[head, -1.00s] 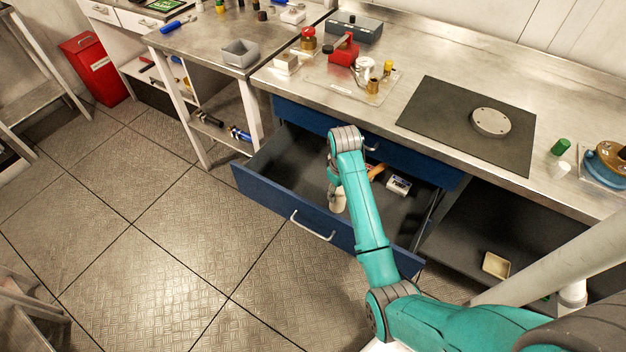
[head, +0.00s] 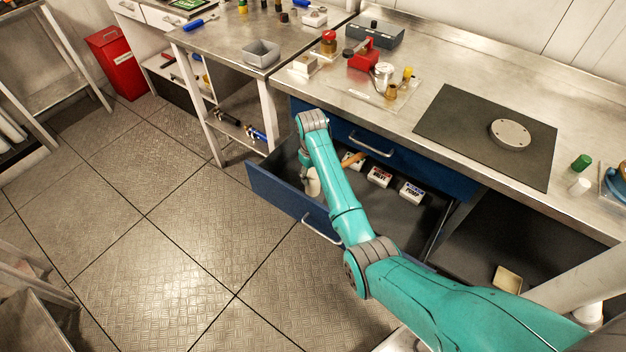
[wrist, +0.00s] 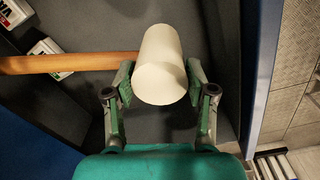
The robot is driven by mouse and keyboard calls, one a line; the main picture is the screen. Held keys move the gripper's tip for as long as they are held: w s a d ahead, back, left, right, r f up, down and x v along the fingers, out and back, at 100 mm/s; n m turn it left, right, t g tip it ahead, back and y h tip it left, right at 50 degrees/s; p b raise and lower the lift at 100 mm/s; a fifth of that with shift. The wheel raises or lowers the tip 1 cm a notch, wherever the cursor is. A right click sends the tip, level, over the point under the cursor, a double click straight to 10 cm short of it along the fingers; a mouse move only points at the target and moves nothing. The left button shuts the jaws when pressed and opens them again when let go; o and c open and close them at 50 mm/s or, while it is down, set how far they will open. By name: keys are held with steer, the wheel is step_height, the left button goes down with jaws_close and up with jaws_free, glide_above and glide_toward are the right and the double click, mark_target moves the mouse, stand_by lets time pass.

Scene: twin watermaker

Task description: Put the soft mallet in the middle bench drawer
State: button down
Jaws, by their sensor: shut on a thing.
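The soft mallet has a white cylindrical head (wrist: 160,65) and a wooden handle (wrist: 65,63). In the wrist view my gripper (wrist: 160,85) is shut on the head, one finger on each side, and the handle points left. In the head view the mallet head (head: 313,184) shows inside the left end of an open blue drawer (head: 279,194), with part of the handle (head: 353,159) to the right of my arm. The drawer is below a closed blue drawer (head: 372,145). I cannot tell whether the mallet touches the drawer floor.
Several small labelled boxes, such as one white box (head: 411,192), lie in the drawer right of the mallet. In the wrist view a box (wrist: 48,56) lies below the handle. The steel bench top (head: 440,75) overhangs behind. The floor in front is clear.

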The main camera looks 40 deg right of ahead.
steer(key=shift+f, duration=1.4)
steer(key=shift+f, duration=0.6)
steer(key=shift+c, duration=1.8)
jaws_free()
step_height(320, 180, up, 13)
steer(key=shift+a+r, duration=0.1)
steer(key=shift+a, duration=0.05)
steer(key=shift+s, duration=0.1)
